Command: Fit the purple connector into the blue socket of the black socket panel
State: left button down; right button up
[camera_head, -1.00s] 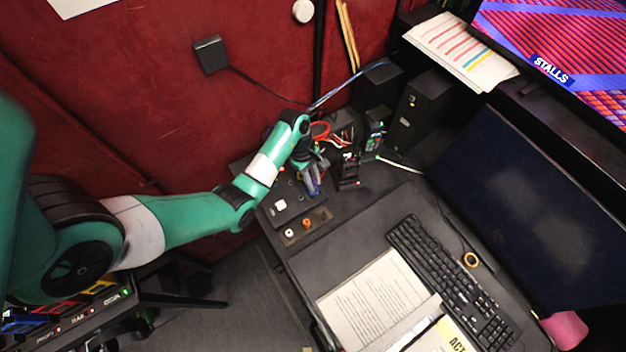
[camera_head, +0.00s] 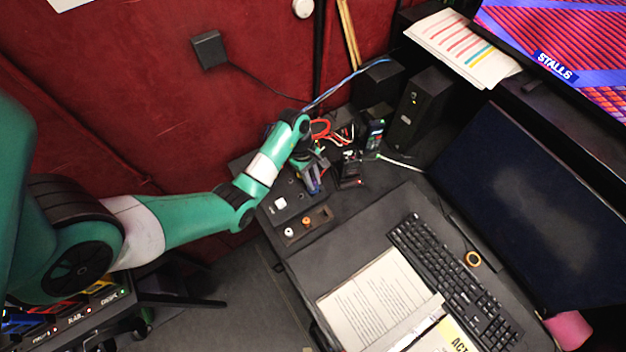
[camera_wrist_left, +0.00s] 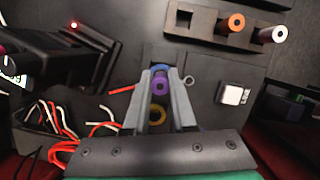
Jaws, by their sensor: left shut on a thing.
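My left gripper (camera_head: 313,184) reaches down over the black socket panel (camera_head: 268,208). In the left wrist view its two fingers (camera_wrist_left: 162,84) are shut on the purple connector (camera_wrist_left: 160,84). A blue ring, the blue socket (camera_wrist_left: 160,69), shows just beyond the connector's top end and is partly covered. The connector lines up closely with it, but I cannot tell whether it is above it or inside it. A yellow ring (camera_wrist_left: 156,113) shows between the fingers, nearer the wrist. My right gripper is not in view.
A black holder with an orange connector (camera_head: 306,222) and a white connector (camera_head: 289,232) lies close by. A white square button (camera_head: 280,203) sits on the panel. Loose red and white wires (camera_head: 340,134) and a small black device (camera_head: 350,170) stand behind the gripper. A keyboard (camera_head: 450,282) lies right.

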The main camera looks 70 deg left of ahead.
aim_at(313, 181)
pick_arm(q)
jog(key=shift+f+b, duration=0.6)
dwell(0.3)
dwell(0.4)
jog(key=c, duration=0.5)
grip_release()
notch_tip(313, 181, up, 7)
jog(key=p, duration=0.7)
jog(key=shift+r, duration=0.1)
